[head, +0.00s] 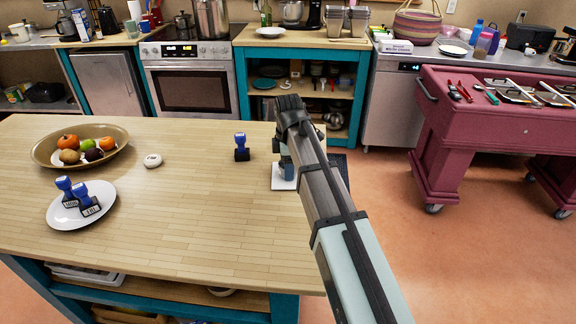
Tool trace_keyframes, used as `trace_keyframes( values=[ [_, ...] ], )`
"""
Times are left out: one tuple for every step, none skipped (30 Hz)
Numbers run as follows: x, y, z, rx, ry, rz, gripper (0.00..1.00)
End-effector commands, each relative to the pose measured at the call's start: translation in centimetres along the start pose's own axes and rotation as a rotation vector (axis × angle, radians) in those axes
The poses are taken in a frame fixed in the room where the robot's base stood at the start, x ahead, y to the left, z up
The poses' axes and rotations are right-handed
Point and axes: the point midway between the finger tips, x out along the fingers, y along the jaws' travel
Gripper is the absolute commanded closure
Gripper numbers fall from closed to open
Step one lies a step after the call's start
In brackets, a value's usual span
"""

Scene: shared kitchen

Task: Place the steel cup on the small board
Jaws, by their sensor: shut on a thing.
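My gripper (284,158) points down over the right end of the wooden island top, partly hidden by my own arm. It is shut on a small grey-blue thing (287,173), which looks like the steel cup; only a little of it shows. Directly below is a small white board (278,185) lying near the island's right edge. The cup appears over the board or at its surface; I cannot tell whether it touches.
A blue stamp (242,148) stands left of the board. A white round thing (153,160), a fruit bowl (40,152) and a white plate (110,208) with blue stamps are further left. A dark mat (340,165) lies right. The island's middle is clear.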

Motion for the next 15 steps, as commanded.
trace_keyframes(
  values=[
    [0.07,0.00,0.00,0.000,0.000,0.000,0.72],
    [0.05,0.01,0.00,0.000,0.000,0.001,0.72],
    [0.02,0.02,0.00,0.000,0.000,0.001,0.72],
    [0.01,0.03,0.00,0.000,0.000,0.001,0.72],
    [0.01,0.03,0.00,0.000,0.000,0.001,0.72],
    [0.00,0.03,0.00,0.000,0.000,0.001,0.72],
    [0.02,0.02,0.00,0.000,0.000,0.001,0.72],
    [0.06,0.02,0.00,0.000,0.000,0.001,0.72],
    [0.15,0.01,0.00,0.000,0.000,0.001,0.72],
    [0.23,0.01,0.00,0.000,0.000,0.000,0.72],
    [0.31,0.00,0.00,0.000,0.000,0.000,0.72],
    [0.29,0.01,0.00,0.000,0.000,0.001,0.36],
    [0.28,0.02,0.00,0.000,0.000,0.001,0.33],
    [0.28,0.02,0.00,0.000,0.000,0.001,0.30],
    [0.27,0.02,0.00,0.000,0.000,0.001,0.26]
  ],
)
